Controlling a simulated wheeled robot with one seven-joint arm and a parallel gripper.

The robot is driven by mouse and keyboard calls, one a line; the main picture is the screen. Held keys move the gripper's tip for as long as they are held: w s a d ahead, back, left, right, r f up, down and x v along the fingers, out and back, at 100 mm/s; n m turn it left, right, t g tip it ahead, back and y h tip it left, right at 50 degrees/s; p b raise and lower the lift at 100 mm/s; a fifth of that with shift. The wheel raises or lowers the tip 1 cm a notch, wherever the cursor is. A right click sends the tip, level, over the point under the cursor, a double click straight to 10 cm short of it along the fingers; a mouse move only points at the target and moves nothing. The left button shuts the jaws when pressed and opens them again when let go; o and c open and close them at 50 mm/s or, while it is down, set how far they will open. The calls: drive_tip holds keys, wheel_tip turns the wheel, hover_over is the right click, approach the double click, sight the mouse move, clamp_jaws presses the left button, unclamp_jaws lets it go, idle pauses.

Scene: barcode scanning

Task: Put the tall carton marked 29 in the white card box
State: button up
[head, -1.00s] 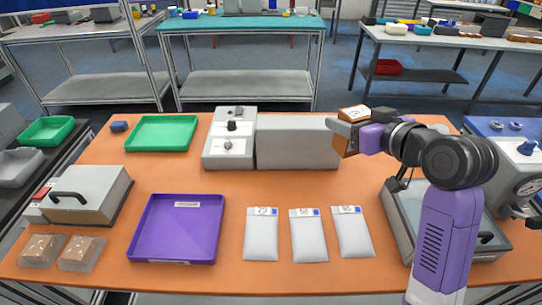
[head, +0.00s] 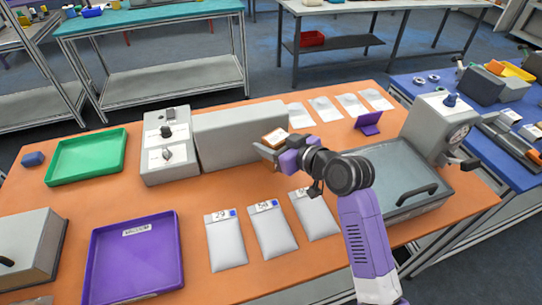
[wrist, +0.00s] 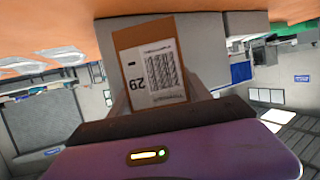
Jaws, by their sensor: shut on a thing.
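The brown carton (head: 275,136) is in my gripper (head: 271,147), held up in front of the right end of the long grey block. In the wrist view the carton (wrist: 152,68) shows a white label with a barcode and the number 29, upside down in the picture. The jaws are shut on it, with the purple gripper body below it in that picture. I cannot make out a white card box in any view.
A purple tray (head: 104,268), a green tray (head: 55,175) and labelled white packets (head: 226,245) lie on the orange table. A grey control box (head: 168,175) adjoins the grey block (head: 235,138). A grey lidded case (head: 390,188) stands right, beside my arm.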

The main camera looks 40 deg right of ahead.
drive_tip(key=shift+f, duration=2.75)
drive_tip(key=shift+f, duration=0.2)
drive_tip(key=o, duration=1.7)
drive_tip(key=shift+c, duration=0.2)
